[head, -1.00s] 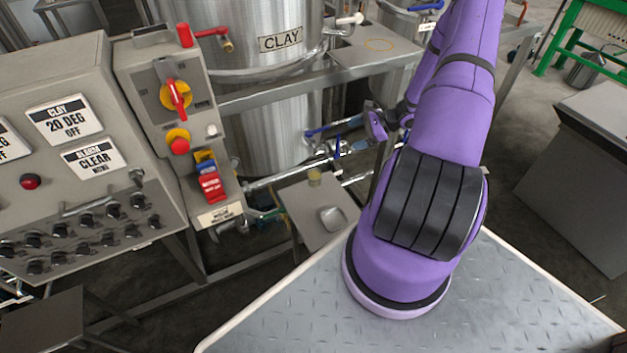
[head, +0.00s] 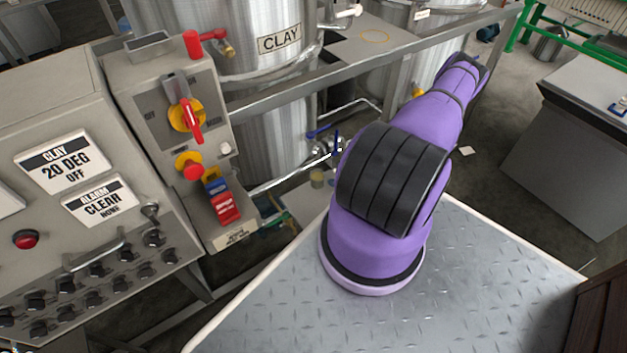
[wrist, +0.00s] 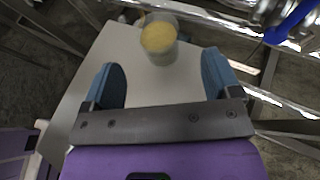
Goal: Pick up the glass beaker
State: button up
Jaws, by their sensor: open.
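The glass beaker (wrist: 158,40) shows in the wrist view near the top centre, with yellowish contents. It stands upright on a small pale table (wrist: 113,50). My gripper (wrist: 162,80) is open with its two blue fingers apart. The beaker is beyond the fingertips, roughly in line with the gap between them, and nothing is held.
Metal pipes and a blue valve handle (wrist: 293,22) are close to the right of the beaker in the wrist view. A steel tank labelled CLAY (head: 279,38) stands behind a frame rail. A grey control panel (head: 75,175) is at left.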

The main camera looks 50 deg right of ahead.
aim_at(312, 174)
jog(key=x, duration=0.9)
jog(key=shift+a+f, duration=0.2)
jog(key=shift+a, duration=0.05)
jog(key=c, duration=1.2)
jog(key=shift+o, duration=0.2)
jog(key=shift+r, duration=0.1)
